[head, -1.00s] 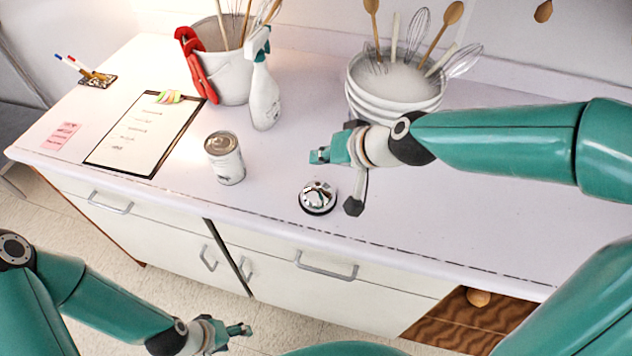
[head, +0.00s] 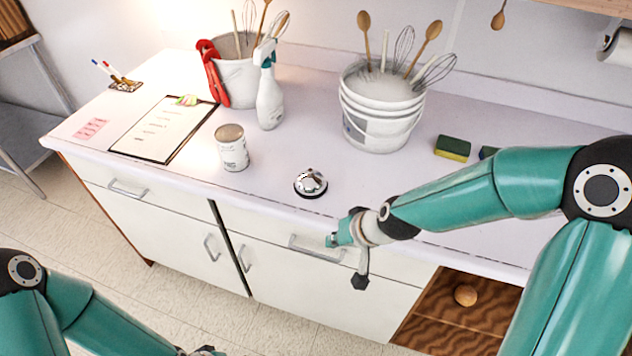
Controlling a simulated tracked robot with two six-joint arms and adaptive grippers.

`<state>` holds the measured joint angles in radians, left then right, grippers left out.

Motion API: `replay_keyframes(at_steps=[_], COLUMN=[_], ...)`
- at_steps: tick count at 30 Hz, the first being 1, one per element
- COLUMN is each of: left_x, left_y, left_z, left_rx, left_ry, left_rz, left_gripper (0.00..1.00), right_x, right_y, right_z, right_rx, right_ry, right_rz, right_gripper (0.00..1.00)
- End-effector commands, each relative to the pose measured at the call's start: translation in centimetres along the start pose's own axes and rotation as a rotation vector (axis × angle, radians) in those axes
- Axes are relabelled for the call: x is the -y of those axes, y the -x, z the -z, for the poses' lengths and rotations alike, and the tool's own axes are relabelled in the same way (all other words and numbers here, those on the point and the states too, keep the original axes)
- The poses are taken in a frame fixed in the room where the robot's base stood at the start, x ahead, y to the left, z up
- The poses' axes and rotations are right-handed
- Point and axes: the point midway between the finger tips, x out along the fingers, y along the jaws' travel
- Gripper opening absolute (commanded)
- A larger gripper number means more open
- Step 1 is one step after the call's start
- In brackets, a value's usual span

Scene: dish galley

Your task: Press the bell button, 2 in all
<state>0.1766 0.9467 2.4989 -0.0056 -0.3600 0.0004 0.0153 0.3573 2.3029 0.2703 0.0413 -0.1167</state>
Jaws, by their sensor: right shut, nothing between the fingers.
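The bell (head: 311,182) is a shiny silver dome on a dark base, standing upright on the white counter near its front edge. Its top button shows, with nothing on it. My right gripper (head: 332,241) is shut and empty. It appears below and slightly right of the bell in the picture, against the cabinet front, apart from the bell. My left gripper (head: 207,351) barely shows at the bottom edge, far from the bell; its fingers are mostly cut off.
A can (head: 232,149) stands left of the bell. Behind are a spray bottle (head: 269,95), a utensil bucket (head: 236,82) and stacked white buckets (head: 384,125). A clipboard (head: 160,130) lies at left, a sponge (head: 452,148) at right. The counter around the bell is clear.

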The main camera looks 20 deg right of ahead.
Motion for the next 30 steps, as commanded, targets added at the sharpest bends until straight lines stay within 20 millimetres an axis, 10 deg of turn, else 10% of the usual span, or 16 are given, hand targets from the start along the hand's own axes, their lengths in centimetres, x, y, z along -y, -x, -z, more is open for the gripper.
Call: replay_keyframes(at_steps=[11, 24, 30], left_x=[0.0, 0.0, 0.0], left_y=[0.0, 0.0, 0.0], left_z=[0.0, 0.0, 0.0], left_rx=[-0.001, 0.000, 0.000], left_ry=[0.000, 0.000, 0.000], left_rz=[0.000, 0.000, 0.000], left_gripper=[0.62, 0.62, 0.62], right_x=[-3.6, -7.4, -7.8], right_y=[-5.9, -11.2, -11.4], right_z=[-6.9, -20.6, -22.1], right_rx=[0.137, 0.359, 0.380], right_ry=[0.005, 0.001, -0.004], right_rz=[-0.067, -0.083, -0.077], right_gripper=[0.00, 0.00, 0.00])
